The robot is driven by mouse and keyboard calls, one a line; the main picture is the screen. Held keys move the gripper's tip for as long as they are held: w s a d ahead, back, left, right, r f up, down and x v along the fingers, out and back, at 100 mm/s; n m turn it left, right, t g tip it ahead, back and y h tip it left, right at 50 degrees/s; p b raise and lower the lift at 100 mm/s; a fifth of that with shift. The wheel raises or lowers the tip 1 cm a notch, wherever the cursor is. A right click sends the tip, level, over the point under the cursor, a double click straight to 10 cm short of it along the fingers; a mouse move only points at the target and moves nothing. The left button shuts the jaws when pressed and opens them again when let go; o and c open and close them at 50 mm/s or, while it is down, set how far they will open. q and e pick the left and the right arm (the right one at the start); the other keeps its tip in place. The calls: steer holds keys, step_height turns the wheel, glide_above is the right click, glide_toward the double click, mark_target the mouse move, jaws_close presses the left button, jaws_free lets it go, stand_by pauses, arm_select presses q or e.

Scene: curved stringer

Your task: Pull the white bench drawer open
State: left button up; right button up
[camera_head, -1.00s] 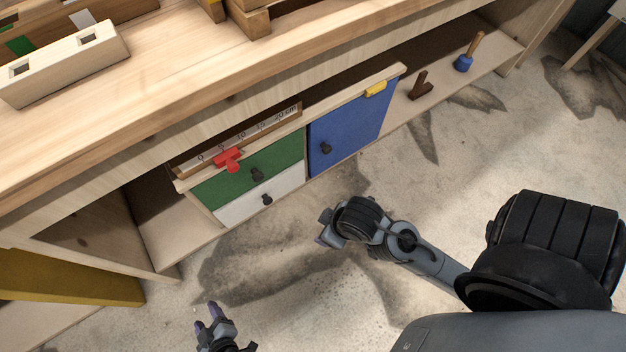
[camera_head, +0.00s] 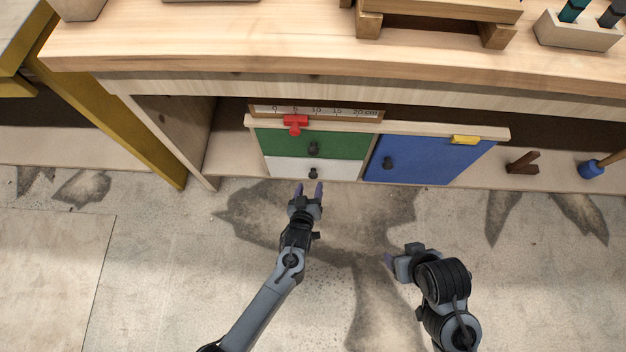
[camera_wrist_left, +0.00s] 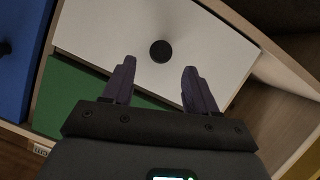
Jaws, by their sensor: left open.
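The white drawer (camera_head: 287,167) is the lower one in the bench's small cabinet, below the green drawer (camera_head: 275,145). It looks shut. Its dark round knob (camera_head: 313,173) sits toward the right of its front in the head view. My left gripper (camera_head: 308,190) is open and empty just in front of the knob. In the left wrist view the white drawer (camera_wrist_left: 205,45) and its knob (camera_wrist_left: 161,51) lie ahead of the open left gripper (camera_wrist_left: 153,82), with the knob beyond the fingertips and apart from them. My right gripper (camera_head: 389,261) is over the floor to the right; its jaw opening is unclear.
The blue door (camera_head: 425,160) stands right of the drawers. A red clamp-like piece (camera_head: 296,124) and a ruler (camera_head: 340,112) are above them. A brown wooden piece (camera_head: 523,162) and a blue-headed mallet (camera_head: 592,169) lie on the shelf. The floor in front is clear.

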mark_target(312, 177)
arm_select(q)
steer(key=b+x, duration=0.2)
steer(key=x, duration=0.2)
steer(key=shift+w+d+f, duration=0.1)
steer(key=shift+w, duration=0.05)
steer(key=shift+w+f+b, duration=0.1)
steer(key=shift+w+b, duration=0.35)
steer(key=shift+w, duration=0.1)
steer(key=shift+d, duration=0.1)
steer(key=shift+w, duration=0.1)
steer(key=c, duration=0.6)
jaws_close()
